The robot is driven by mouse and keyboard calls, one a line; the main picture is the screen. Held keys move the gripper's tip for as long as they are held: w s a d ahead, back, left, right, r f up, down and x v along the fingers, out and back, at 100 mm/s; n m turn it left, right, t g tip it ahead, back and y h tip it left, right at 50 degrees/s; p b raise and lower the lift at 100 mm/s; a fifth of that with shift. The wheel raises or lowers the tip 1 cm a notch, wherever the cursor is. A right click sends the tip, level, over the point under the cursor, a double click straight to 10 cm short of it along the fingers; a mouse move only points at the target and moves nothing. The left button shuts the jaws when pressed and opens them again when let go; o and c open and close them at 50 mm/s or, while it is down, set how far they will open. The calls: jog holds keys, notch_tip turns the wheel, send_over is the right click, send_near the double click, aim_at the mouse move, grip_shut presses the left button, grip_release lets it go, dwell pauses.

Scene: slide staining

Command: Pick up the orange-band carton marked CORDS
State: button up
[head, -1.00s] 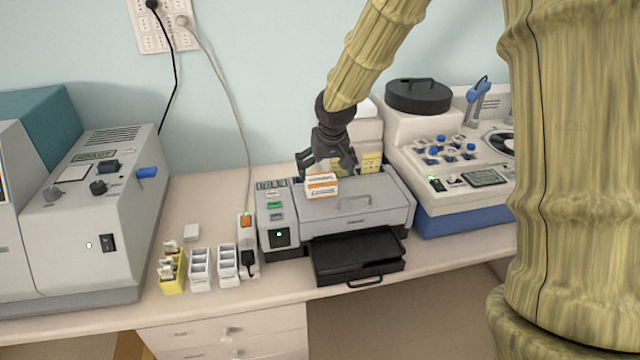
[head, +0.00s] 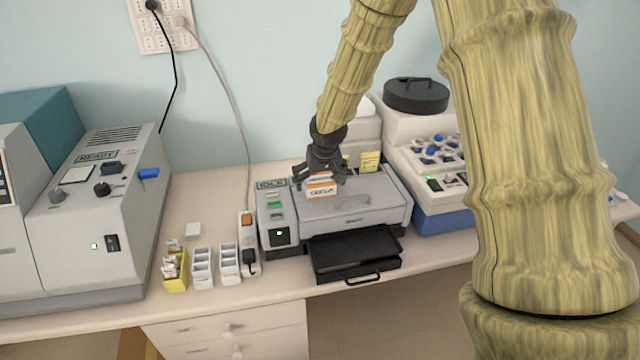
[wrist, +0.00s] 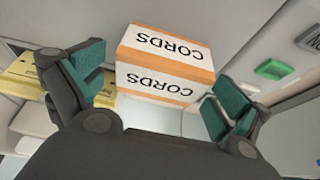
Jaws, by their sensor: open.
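The carton marked CORDS (head: 321,190) is white with orange bands and sits on top of the grey printer-like machine (head: 365,203). In the wrist view the carton (wrist: 165,62) shows two faces lettered CORDS, upside down. My gripper (head: 320,176) is just above and behind the carton in the head view. In the wrist view my gripper (wrist: 155,95) is open, with one teal-padded finger on each side of the carton's near part. I cannot tell whether either finger touches it.
Yellow cartons (head: 369,161) stand behind the machine, close to my gripper. A black tray (head: 355,255) sticks out at the machine's front. White racks (head: 203,268), a yellow rack (head: 175,270) and a power strip (head: 247,245) stand to the left. A device with blue-capped vials (head: 437,150) is at right.

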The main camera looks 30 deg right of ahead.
jog(key=c, duration=1.1)
jog(key=shift+r, duration=0.1)
